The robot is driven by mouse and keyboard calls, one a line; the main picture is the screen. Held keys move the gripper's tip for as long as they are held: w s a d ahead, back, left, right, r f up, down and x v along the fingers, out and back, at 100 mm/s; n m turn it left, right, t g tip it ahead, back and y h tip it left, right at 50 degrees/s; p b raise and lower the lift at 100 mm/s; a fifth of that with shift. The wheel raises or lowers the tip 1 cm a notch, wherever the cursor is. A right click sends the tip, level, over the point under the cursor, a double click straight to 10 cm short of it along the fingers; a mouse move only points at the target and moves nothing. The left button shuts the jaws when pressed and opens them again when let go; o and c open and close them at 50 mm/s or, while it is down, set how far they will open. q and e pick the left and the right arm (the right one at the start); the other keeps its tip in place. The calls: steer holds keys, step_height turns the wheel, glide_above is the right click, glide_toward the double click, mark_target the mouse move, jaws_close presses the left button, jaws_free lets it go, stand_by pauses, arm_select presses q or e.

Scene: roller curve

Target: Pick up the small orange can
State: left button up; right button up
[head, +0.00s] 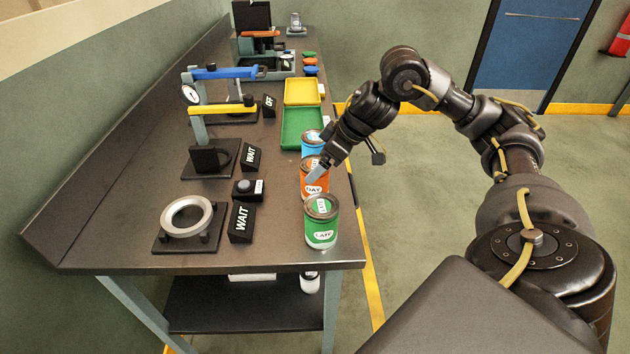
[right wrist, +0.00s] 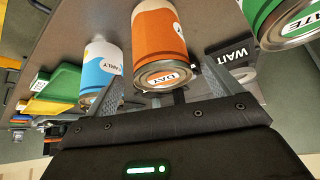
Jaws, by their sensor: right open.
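The small orange can (head: 314,187), labelled DAY, stands upright on the table's right edge, between a blue can and a green can. It also shows in the right wrist view (right wrist: 158,38), just beyond my fingertips and roughly between them. My right gripper (head: 317,171) is at the can's upper side in the head view, hiding part of it. In the right wrist view my right gripper (right wrist: 160,90) has its fingers spread apart, with nothing held. I cannot tell whether a finger touches the can. My left gripper is not in view.
The blue can (head: 310,138) stands close behind and the green can (head: 321,228) close in front. Green (head: 284,128) and yellow (head: 322,91) trays lie further back. WAIT blocks (head: 241,222) and a ring fixture (head: 160,240) stand to the left. Floor right of the table is clear.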

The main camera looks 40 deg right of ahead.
steer(key=x, duration=0.4)
steer(key=shift+w+a+f, duration=0.2)
steer(key=shift+f, duration=0.05)
steer(key=c, duration=1.1)
steer(key=shift+r, duration=0.1)
steer(key=shift+c, duration=0.2)
